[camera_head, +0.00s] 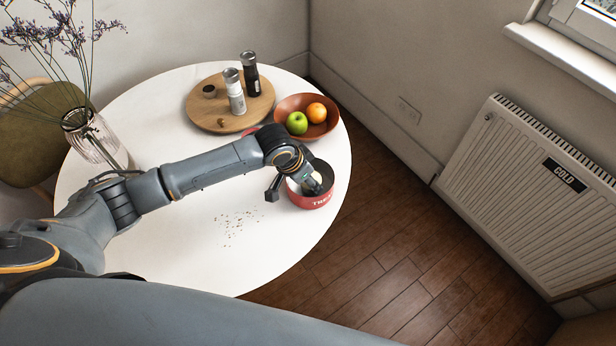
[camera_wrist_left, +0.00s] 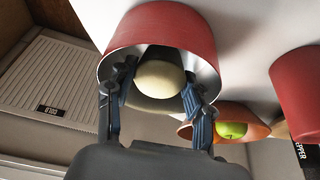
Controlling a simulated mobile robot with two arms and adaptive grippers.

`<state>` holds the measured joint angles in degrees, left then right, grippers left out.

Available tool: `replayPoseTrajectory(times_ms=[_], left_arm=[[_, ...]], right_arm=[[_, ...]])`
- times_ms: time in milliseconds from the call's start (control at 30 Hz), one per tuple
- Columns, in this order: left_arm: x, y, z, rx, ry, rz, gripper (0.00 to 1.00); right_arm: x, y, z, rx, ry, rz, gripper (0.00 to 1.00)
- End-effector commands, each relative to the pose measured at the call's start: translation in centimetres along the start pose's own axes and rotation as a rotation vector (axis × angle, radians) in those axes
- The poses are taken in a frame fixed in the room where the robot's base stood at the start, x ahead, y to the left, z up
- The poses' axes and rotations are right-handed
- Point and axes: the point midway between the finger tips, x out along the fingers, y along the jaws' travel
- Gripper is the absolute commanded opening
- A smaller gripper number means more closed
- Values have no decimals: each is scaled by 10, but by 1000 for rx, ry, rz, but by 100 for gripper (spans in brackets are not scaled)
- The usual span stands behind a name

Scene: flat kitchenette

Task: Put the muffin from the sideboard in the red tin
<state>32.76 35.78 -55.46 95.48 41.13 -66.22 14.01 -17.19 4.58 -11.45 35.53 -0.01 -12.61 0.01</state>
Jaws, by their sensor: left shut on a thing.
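There the left gripper (camera_wrist_left: 157,94) is shut on a pale, rounded thing, seemingly the muffin (camera_wrist_left: 160,76), which is at or inside the mouth. I cannot tell whether it touches the tin's bottom. My right gripper is not in view.
A second red item (camera_wrist_left: 302,85) stands beside the tin, mostly hidden by my arm in the head view. A fruit bowl (camera_head: 291,104) is behind the tin, and a round board (camera_head: 204,108) holds shakers. A glass vase (camera_head: 97,142) is at left; crumbs (camera_head: 238,222) lie in front.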

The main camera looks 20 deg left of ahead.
Motion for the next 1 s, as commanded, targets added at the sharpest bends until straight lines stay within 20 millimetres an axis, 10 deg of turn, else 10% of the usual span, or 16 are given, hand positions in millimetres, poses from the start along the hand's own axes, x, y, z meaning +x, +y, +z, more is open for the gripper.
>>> replayPoseTrajectory(times_ms=[700,733,800,1000], left_arm=[[7,0,3,0,0,0,20],[7,0,3,0,0,0,56],[7,0,3,0,0,0,70],[7,0,3,0,0,0,79]], right_arm=[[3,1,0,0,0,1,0],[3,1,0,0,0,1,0],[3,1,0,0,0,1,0],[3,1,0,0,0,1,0]])
